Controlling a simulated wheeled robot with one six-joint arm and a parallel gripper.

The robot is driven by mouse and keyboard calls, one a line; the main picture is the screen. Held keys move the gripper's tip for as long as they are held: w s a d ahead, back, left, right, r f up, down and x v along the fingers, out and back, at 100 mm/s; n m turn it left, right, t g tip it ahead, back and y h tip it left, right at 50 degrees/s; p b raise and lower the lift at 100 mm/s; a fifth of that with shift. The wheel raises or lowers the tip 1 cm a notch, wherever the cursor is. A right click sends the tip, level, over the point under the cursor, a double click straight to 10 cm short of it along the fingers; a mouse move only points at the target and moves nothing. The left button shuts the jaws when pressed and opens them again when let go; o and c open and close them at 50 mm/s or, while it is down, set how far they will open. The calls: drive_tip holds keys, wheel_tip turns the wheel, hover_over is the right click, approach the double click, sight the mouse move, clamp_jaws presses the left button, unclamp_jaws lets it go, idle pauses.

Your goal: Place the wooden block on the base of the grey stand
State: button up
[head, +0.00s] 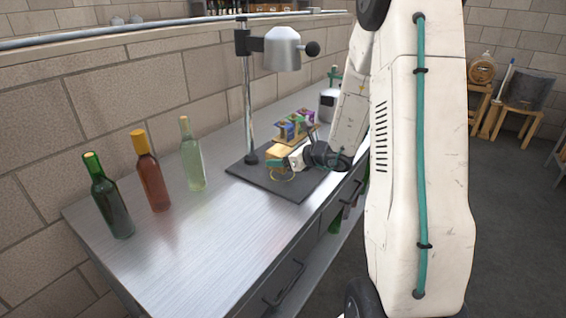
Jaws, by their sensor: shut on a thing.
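The grey stand has a flat dark base (297,190) on the steel counter, with an upright pole (248,95) and a grey head (283,50) clamped near its top. My gripper (279,164) is over the base, to the right of the pole, and shut on the wooden block (277,153). The block is small, light brown and partly hidden by the gripper's fingers. I cannot tell whether it touches the base or hangs just above it.
A wooden rack (291,137) with several coloured items stands just behind the base. A grey canister (327,104) is farther back. A green bottle (108,198), a brown bottle (152,174) and a clear bottle (192,157) stand on the left. The counter's front (205,265) is clear.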

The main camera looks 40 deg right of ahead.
drive_tip(key=shift+w+d, duration=0.2)
drive_tip(key=shift+d, duration=0.2)
drive_tip(key=shift+w+d+f, duration=0.1)
drive_tip(key=shift+w+f, duration=0.05)
drive_tip(key=shift+f, duration=0.8)
drive_tip(key=shift+w+d+f, duration=0.1)
drive_tip(key=shift+f, duration=0.8)
drive_tip(key=o, duration=1.1)
drive_tip(key=shift+f, duration=0.1)
drive_tip(key=shift+c, duration=0.2)
